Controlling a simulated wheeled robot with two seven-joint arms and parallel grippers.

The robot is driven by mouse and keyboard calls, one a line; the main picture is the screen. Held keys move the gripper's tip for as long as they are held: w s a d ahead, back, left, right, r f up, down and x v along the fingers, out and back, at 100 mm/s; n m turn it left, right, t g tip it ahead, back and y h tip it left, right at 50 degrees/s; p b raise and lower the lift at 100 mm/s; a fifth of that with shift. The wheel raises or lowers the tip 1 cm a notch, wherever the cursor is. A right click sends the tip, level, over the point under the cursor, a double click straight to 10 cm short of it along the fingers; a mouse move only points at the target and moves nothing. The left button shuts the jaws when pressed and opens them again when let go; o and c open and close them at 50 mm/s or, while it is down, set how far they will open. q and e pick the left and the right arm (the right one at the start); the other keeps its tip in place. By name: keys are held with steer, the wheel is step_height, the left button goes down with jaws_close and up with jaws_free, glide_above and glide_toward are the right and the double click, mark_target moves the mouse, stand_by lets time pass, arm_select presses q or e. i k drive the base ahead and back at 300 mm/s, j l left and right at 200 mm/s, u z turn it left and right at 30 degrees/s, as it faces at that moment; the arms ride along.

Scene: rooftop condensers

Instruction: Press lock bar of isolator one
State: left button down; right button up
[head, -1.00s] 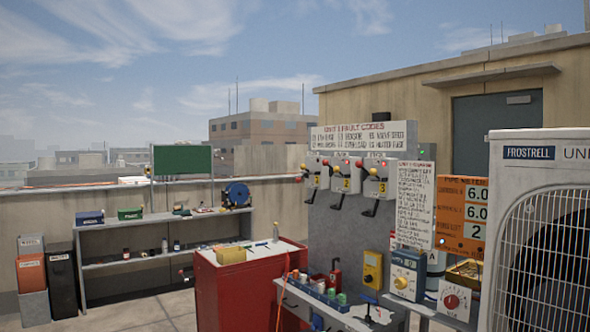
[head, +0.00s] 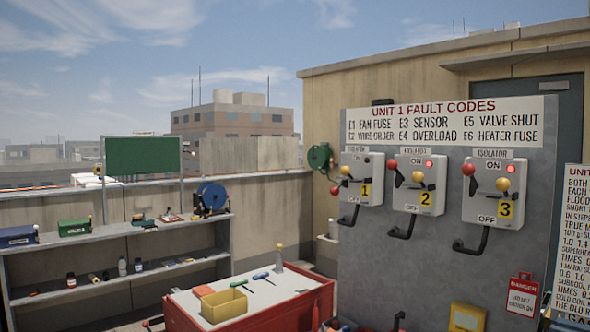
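Isolator one (head: 372,172) is a grey box with a yellow "1" label, leftmost of three on the grey panel. Its red knob (head: 336,190) sits low at its left side, lower than the red knobs of the other two. A yellow ball (head: 345,170) is on its front. A black hooked bar (head: 349,216) hangs below the box; I cannot tell whether this is the lock bar. Its lamp does not look lit. Isolator two (head: 408,195) and isolator three (head: 480,205) stand to its right, each with a red light on. Neither gripper is in view.
A red cabinet (head: 285,312) with a yellow bin (head: 224,305) and tools on top stands in front, left of the panel (head: 400,270). A grey shelf bench (head: 60,250) is at the left wall. A red danger tag (head: 522,297) hangs at lower right.

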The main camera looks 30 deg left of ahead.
mark_target(345, 170)
steer(key=i+j, duration=0.15)
steer(key=j, duration=0.2)
steer(key=i+j, duration=0.2)
steer(key=j, duration=0.15)
steer(key=i+j, duration=0.15)
steer(key=j, duration=0.2)
steer(key=i+j, duration=0.2)
steer(key=j, duration=0.15)
